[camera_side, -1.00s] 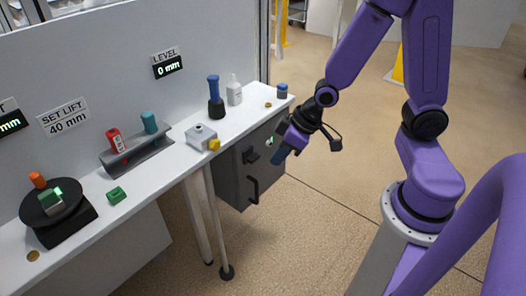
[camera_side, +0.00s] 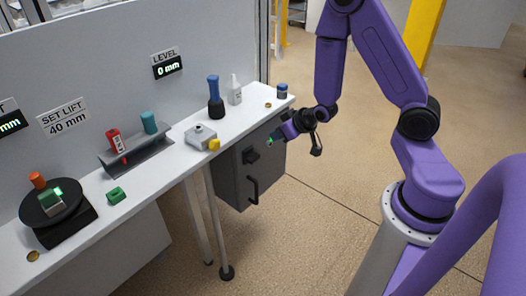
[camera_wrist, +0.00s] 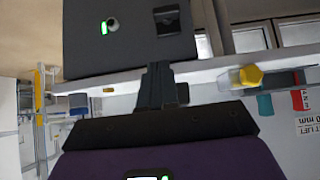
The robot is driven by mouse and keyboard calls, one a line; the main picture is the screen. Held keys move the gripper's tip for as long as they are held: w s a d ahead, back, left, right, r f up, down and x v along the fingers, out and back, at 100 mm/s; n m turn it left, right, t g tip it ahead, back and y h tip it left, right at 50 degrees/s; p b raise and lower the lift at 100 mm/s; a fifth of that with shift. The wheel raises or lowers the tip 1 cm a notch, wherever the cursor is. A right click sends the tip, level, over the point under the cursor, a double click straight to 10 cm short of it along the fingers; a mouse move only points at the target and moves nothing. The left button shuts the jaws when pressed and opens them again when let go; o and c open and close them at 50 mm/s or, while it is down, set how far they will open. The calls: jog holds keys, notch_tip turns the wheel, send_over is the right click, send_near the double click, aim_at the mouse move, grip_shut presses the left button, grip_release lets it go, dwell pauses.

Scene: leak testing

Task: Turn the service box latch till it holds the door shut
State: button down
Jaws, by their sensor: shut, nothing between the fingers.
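The service box (camera_side: 228,180) is a dark grey box under the right end of the bench, its door lying flush as far as I can see. A black latch piece (camera_side: 250,156) sits on its front, above a black bar handle (camera_side: 253,190). In the wrist view the box (camera_wrist: 85,55) fills the top, with the latch piece (camera_wrist: 167,19) at its upper right. My gripper (camera_side: 277,136) is shut and empty, beside the right part of the box front. Its fingers (camera_wrist: 156,70) point towards the box below the latch piece; contact cannot be told.
A small green light (camera_wrist: 104,28) beside a round knob (camera_wrist: 113,23) is on the box face. The white bench (camera_side: 170,160) above carries a grey device with a yellow knob (camera_side: 214,144), a blue-handled tool (camera_side: 214,95) and bottles. Open floor lies right of the box.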

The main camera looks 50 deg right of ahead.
send_over(259, 156)
jog(key=s, duration=0.2)
notch_tip(259, 156, down, 8)
jog(key=shift+w+d+f, duration=0.15)
jog(key=shift+w+f, duration=0.05)
jog(key=shift+f, duration=0.75)
jog(key=shift+d+f+m+y, duration=0.2)
jog(key=shift+d+m+y, duration=0.25)
jog(key=shift+y, duration=0.45)
jog(key=m+y, duration=0.1)
jog(key=d+f+y, duration=0.1)
jog(key=y, duration=0.1)
jog(key=m+y, duration=0.1)
jog(key=shift+d+f+m+t+y, duration=0.15)
jog(key=shift+f+m+t+y, duration=0.15)
jog(key=shift+f+m+t, duration=0.1)
notch_tip(259, 156, down, 3)
jog(key=m+t+y, duration=0.1)
jog(key=y, duration=0.1)
jog(key=m+y, duration=0.2)
jog(key=shift+r+m+t+y, duration=0.2)
jog(key=shift+m+t+y, duration=0.05)
jog(key=shift+t+y, duration=0.15)
jog(key=shift+f, duration=0.4)
